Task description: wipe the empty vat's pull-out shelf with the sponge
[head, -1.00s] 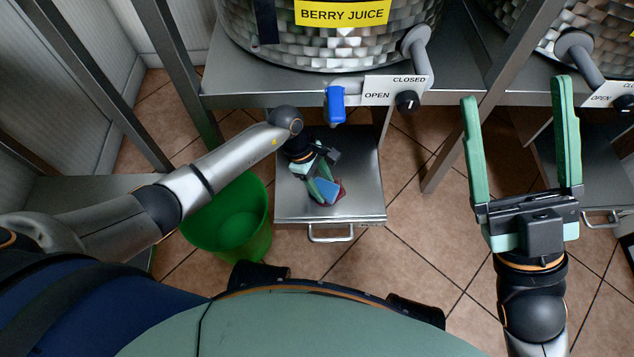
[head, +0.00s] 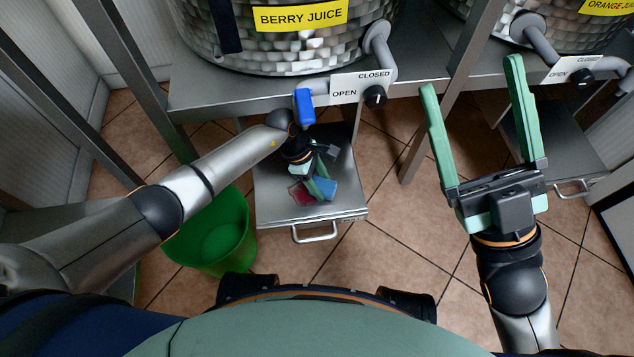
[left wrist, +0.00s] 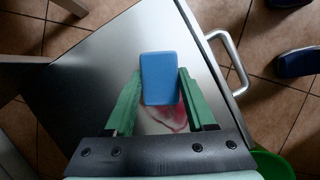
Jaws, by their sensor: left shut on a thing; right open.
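The pull-out shelf (head: 343,172) is a steel plate extended below the vat labelled BERRY JUICE (head: 290,58); it also fills the left wrist view (left wrist: 95,75). My left gripper (head: 316,186) is low over the shelf, shut on the blue sponge (head: 325,190). In the left wrist view the sponge (left wrist: 159,78) sits between the green fingers. A red stain (head: 301,193) shows on the shelf just left of the sponge; part may be hidden by it. I cannot tell for certain whether the sponge touches the plate. My right gripper (head: 472,76) is open and empty, right of the shelf.
A green bucket (head: 215,235) stands on the tiled floor left of the shelf. The shelf's handle (head: 315,234) faces me.

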